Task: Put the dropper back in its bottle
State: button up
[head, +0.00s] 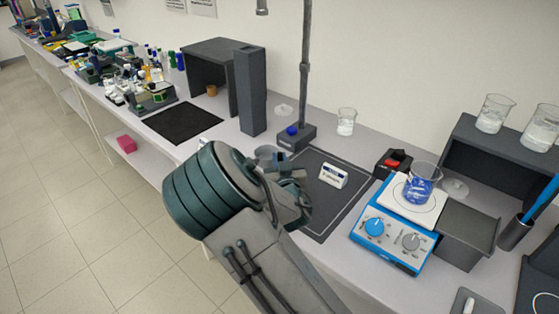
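My arm reaches over the front edge of the bench in the head view, and its teal wrist joint blocks part of the bench. Only part of my gripper (284,172) shows past the wrist, above the left side of a dark mat (328,202). Its fingertips are hidden, so I cannot tell whether it is open or holds anything. I cannot make out the dropper. Several small bottles (118,92) stand far along the bench at the left, too small to tell whether one is the dropper's bottle.
A white label block (333,175) is on the mat, with a stand base (296,136) behind. A blue stirrer (393,232) carries a beaker of blue liquid (420,184) at the right. A tall dark column (250,92) stands beyond my wrist. A black pad (182,123) lies clear.

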jog(key=shift+f, duration=0.15)
jog(key=o, duration=0.6)
jog(key=shift+o, duration=0.2)
jog(key=p+v, duration=0.2)
jog(key=v, duration=0.9)
jog(key=shift+a+r, duration=0.25)
jog(key=shift+r, duration=0.2)
jog(key=shift+s+p, duration=0.3)
jog(key=shift+p, duration=0.95)
jog(key=shift+p, duration=0.5)
